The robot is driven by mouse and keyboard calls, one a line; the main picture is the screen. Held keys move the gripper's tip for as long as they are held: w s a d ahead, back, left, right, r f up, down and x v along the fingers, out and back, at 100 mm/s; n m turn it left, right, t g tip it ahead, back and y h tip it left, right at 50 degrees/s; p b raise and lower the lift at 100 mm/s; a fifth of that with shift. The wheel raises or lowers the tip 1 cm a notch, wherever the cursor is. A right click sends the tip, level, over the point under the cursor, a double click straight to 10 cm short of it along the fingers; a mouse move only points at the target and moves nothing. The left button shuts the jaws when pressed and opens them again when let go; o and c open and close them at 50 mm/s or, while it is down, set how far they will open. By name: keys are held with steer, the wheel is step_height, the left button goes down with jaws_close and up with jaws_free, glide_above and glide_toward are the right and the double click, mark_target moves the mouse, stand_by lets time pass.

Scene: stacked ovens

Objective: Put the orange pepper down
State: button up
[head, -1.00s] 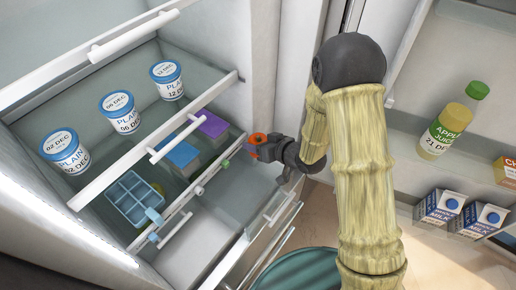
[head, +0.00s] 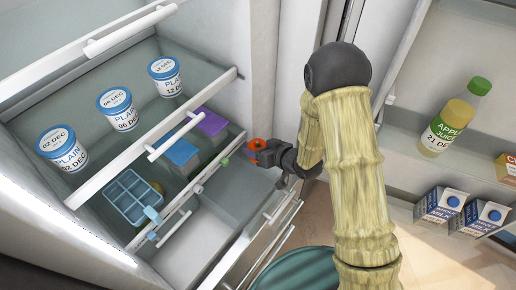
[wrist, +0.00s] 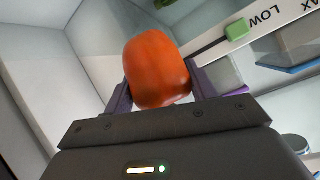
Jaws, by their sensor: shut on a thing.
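The orange pepper (wrist: 158,72) is held between the two fingers of my gripper (wrist: 160,92) in the wrist view. In the head view the orange pepper (head: 258,144) shows as a small orange patch at the tip of my gripper (head: 258,152). My gripper is shut on it and is over the right part of the open, clear lower drawer (head: 222,198), beside the fridge's inner wall. The height of the pepper above the drawer floor cannot be told.
Several plain yoghurt tubs (head: 118,108) stand on the shelf above. A blue tray (head: 131,197), a blue-lidded box (head: 178,156) and a purple-lidded box (head: 208,123) are below it. The door holds apple juice (head: 448,124) and milk cartons (head: 438,206).

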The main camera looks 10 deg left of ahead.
steer(key=o, duration=1)
steer(key=shift+r, duration=0.1)
steer(key=shift+r+p, duration=0.25)
steer(key=shift+p, duration=0.2)
steer(key=shift+p+v, duration=0.55)
steer(key=shift+v, duration=5.55)
steer(key=shift+r, duration=0.15)
